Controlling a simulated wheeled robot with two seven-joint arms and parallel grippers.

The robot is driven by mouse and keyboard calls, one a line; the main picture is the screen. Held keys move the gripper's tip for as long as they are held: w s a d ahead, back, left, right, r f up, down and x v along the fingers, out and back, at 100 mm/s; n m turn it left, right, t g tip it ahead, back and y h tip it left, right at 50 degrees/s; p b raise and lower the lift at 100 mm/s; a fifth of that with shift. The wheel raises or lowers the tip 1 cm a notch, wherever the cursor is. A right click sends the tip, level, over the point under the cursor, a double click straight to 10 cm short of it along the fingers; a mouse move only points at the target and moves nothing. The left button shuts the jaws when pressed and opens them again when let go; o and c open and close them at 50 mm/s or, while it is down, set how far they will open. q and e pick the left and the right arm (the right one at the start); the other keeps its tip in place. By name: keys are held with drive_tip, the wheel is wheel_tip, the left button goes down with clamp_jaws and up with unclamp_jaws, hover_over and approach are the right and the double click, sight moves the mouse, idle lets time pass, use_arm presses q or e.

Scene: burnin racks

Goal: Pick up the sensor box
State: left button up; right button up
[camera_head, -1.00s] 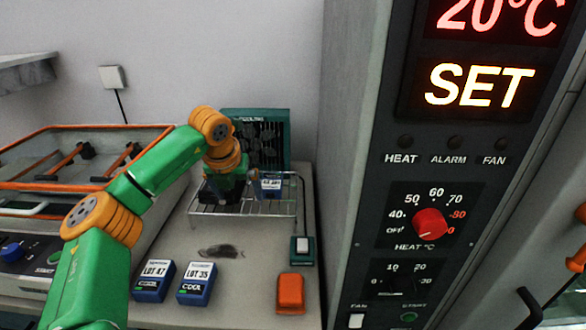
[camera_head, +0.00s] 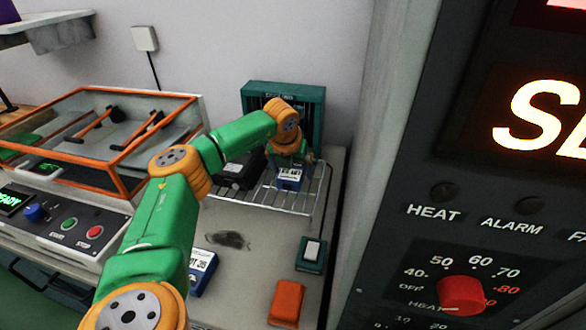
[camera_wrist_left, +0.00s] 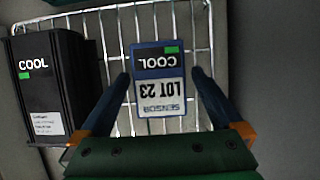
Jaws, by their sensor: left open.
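The blue sensor box (camera_head: 289,179) lies on the wire rack (camera_head: 262,201). In the left wrist view, the sensor box (camera_wrist_left: 159,90) reads SENSOR, LOT 23 and COOL upside down, with a green patch by COOL. My left gripper (camera_head: 291,163) is over the sensor box. In the left wrist view, the open fingers of my left gripper (camera_wrist_left: 161,76) stand on either side of the box with gaps. I cannot tell how far above it the tips are. My right gripper is not in view.
A black COOL box (camera_wrist_left: 58,85) stands on the rack beside the sensor box. A green fan unit (camera_head: 314,110) is behind. A blue LOT 35 box (camera_head: 203,268), an orange block (camera_head: 287,302) and a switch box (camera_head: 311,253) are in front. The control panel (camera_head: 420,270) rises at right.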

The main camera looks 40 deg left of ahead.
use_arm(q)
drive_tip(key=shift+s+r, duration=0.15)
drive_tip(key=shift+s, duration=0.05)
drive_tip(key=c, duration=0.5)
clamp_jaws()
